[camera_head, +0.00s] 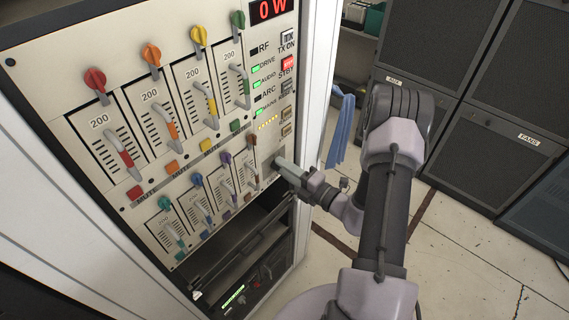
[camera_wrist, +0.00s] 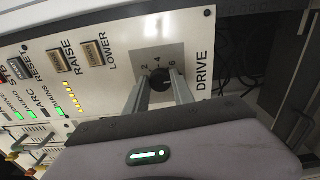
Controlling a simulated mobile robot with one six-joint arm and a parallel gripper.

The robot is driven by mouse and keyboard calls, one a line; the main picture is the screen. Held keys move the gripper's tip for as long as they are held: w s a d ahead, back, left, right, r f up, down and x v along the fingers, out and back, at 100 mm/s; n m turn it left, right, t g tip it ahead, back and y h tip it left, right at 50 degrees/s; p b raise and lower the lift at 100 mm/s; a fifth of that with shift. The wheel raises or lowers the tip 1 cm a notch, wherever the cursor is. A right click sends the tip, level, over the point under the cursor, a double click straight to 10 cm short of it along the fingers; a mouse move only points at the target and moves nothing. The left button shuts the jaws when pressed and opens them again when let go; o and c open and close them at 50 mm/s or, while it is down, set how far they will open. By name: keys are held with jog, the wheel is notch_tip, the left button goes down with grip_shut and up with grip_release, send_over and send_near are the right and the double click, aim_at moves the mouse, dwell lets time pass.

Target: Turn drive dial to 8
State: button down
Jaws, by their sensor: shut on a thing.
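The drive dial (camera_wrist: 160,78) is a small round black knob on the pale rack panel (camera_wrist: 195,48), beside the word DRIVE. The numbers 2, 4 and 6 show around it in the wrist view; other marks are hidden, and I cannot read its pointer for sure. My gripper (camera_wrist: 161,84) has one finger on each side of the knob and is shut on it. In the head view my gripper (camera_head: 279,162) reaches the panel's lower right corner and hides the dial.
Coloured lever knobs and slider handles (camera_head: 119,152) fill the panel to the left. RAISE and LOWER buttons (camera_wrist: 92,53) sit near the dial. A red display (camera_head: 272,9) reads 0 W. Below is an open rack bay (camera_head: 250,240). Dark cabinets (camera_head: 490,150) stand right, beyond open floor.

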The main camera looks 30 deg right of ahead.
jog(key=shift+m+p, duration=0.3)
jog(key=shift+m, duration=0.2)
jog(key=c, duration=1.1)
grip_release()
jog(key=v, duration=1.7)
jog(key=shift+s+p, duration=0.2)
jog(key=shift+p, duration=0.1)
